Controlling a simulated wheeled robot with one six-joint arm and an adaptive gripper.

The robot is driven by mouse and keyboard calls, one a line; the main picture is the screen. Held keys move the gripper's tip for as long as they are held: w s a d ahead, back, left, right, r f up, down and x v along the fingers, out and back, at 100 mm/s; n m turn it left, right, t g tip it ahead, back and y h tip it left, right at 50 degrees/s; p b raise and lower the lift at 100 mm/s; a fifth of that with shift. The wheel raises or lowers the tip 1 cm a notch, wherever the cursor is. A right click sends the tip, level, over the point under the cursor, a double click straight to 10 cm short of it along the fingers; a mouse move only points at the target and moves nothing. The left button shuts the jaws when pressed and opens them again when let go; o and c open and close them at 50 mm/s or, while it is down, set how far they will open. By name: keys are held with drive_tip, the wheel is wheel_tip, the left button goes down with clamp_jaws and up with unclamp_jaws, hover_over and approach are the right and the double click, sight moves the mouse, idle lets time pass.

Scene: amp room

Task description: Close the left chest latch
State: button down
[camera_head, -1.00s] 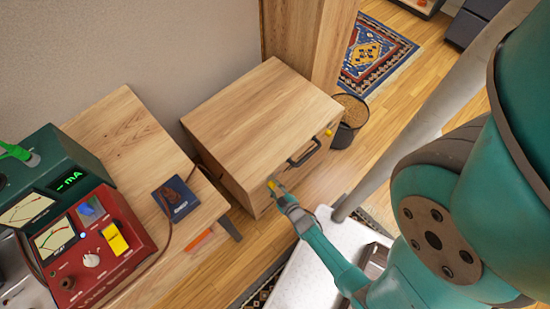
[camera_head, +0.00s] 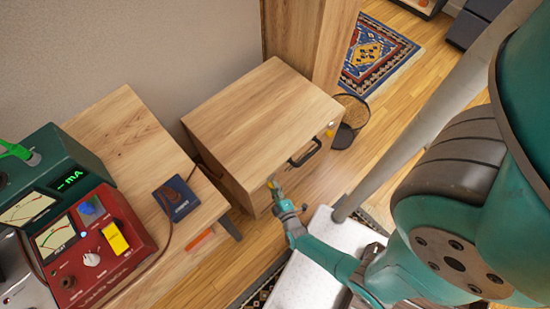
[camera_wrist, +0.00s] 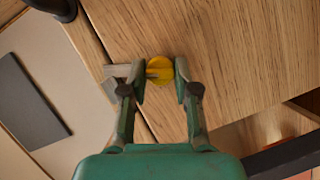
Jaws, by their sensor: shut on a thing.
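The wooden chest (camera_head: 255,115) stands against the wall, lid down. My gripper (camera_head: 271,184) is at the left end of its front face, at the left latch. In the wrist view the left latch (camera_wrist: 160,70) is a round yellow knob beside a grey metal plate (camera_wrist: 118,72). My gripper (camera_wrist: 162,78) has one finger on each side of the knob and is shut on it. The latch is mostly hidden by the fingers in the head view. The right latch (camera_head: 330,133) shows yellow at the front's right end.
A black handle (camera_head: 304,153) sits between the latches. A round bin (camera_head: 352,112) stands right of the chest. A patterned rug (camera_head: 375,55) lies behind.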

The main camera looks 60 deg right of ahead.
drive_tip(key=shift+a+f+n+t+h, duration=0.1)
drive_tip(key=shift+n+t+h, duration=0.2)
drive_tip(key=shift+n, duration=0.65)
drive_tip(key=shift+f+n+t+h, duration=0.1)
drive_tip(key=shift+n+t+h, duration=0.2)
drive_tip(key=shift+n, duration=0.65)
drive_tip(key=c, duration=0.8)
unclamp_jaws()
drive_tip(key=shift+c, duration=0.2)
drive_tip(key=shift+r, duration=0.1)
drive_tip(key=v, duration=1)
drive_tip(key=shift+s+a, duration=0.3)
drive_tip(key=shift+a, duration=0.15)
drive_tip(key=shift+s+a, duration=0.2)
drive_tip(key=shift+s, duration=0.25)
